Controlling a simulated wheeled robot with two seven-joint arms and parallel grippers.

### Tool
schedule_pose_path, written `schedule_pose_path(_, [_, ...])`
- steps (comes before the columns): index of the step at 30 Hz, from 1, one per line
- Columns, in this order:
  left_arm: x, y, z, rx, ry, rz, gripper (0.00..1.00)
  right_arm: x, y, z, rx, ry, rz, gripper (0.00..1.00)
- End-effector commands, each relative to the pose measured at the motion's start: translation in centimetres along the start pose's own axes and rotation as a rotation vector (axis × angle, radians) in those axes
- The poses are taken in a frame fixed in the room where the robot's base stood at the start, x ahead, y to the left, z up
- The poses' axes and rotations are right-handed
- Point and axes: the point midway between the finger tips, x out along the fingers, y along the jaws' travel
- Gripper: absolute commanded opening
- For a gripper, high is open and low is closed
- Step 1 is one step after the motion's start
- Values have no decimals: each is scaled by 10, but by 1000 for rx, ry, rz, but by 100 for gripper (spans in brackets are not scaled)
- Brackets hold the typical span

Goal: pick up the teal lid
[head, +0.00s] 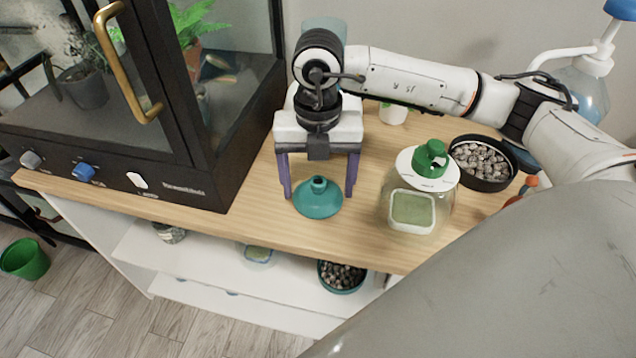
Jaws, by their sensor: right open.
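The teal lid (318,200) lies on the wooden counter near its front edge, a shallow cone with a short neck on top. My right gripper (320,194) comes down over it from behind, its two purple fingers spread wide to the left and right of the lid's neck. The fingers are open and hold nothing. I cannot tell whether the fingertips touch the counter or the lid. My left gripper is not in view.
A glass jar with a green knob (410,208) stands right of the lid. A dark bowl of pebbles (482,163) is behind it. A black glass-fronted cabinet (200,150) stands on the left. A shelf (205,262) with containers lies below the counter (262,222).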

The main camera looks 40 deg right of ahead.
Motion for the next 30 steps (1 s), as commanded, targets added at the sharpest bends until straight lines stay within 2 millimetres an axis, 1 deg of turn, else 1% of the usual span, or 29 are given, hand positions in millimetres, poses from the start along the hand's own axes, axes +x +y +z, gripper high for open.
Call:
schedule_pose_path(5, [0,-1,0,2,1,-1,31,0,0,0,1,0,0,77])
schedule_pose_path(12, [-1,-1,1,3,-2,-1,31,0,0,0,1,0,0,37])
schedule_pose_path(14, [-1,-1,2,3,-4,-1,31,0,0,0,1,1,0,28])
schedule_pose_path(17, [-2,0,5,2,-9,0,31,1,0,0,0,2,-2,26])
schedule_pose_path(26, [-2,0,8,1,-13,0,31,3,-1,-1,0,6,-5,25])
schedule_pose_path(29, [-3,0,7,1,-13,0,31,-1,-1,-2,-1,6,-5,25])
schedule_pose_path(30, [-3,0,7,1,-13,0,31,-5,-1,-2,0,6,-5,19])
